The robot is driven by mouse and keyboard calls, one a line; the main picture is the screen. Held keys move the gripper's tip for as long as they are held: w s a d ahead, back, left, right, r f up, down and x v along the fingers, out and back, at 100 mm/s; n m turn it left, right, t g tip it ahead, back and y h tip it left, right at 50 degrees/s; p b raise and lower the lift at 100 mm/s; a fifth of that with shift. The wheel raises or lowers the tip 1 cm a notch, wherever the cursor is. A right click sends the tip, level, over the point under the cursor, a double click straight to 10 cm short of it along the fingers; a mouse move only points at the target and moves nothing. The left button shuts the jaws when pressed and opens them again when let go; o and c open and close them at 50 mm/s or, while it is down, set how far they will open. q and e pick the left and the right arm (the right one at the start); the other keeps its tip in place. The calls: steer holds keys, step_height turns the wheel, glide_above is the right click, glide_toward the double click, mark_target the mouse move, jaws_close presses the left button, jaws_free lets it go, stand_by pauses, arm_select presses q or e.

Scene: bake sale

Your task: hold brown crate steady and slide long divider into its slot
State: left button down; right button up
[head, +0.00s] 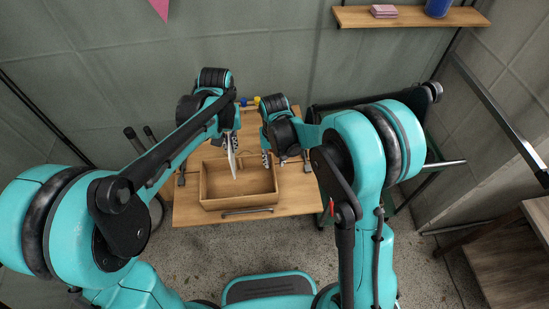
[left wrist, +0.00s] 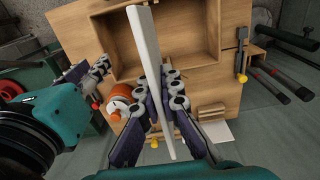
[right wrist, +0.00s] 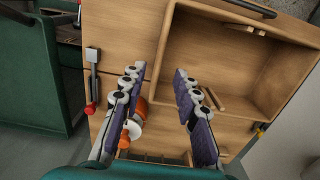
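The brown crate (head: 205,190) is an open wooden box on the table; its inside shows in the left wrist view (left wrist: 185,35) and right wrist view (right wrist: 245,60). My left gripper (head: 230,143) is shut on the long divider (head: 233,163), a thin white board. The left wrist view shows the divider (left wrist: 148,45) between the fingers (left wrist: 166,98), reaching over the crate; whether it touches the crate is unclear. My right gripper (head: 284,160) is by the crate's back right corner. In the right wrist view its fingers (right wrist: 157,88) are apart near the crate's wall, with nothing clamped between them.
An orange-and-white item (left wrist: 119,93) stands on the table (head: 190,212) behind the crate. Clamp-like tools with a red tip (right wrist: 92,75) and a yellow tip (left wrist: 241,55) lie at the sides. A dark bar (head: 247,211) lies at the front edge.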

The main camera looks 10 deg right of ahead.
mark_target(275, 177)
step_height(275, 177, down, 11)
steer(key=shift+f, duration=0.1)
stand_by(0.3)
jaws_close()
arm_select(q)
steer(key=shift+s+f, duration=0.2)
steer(key=shift+f, duration=0.9)
steer(key=shift+s+f, duration=0.2)
steer(key=shift+f, duration=0.9)
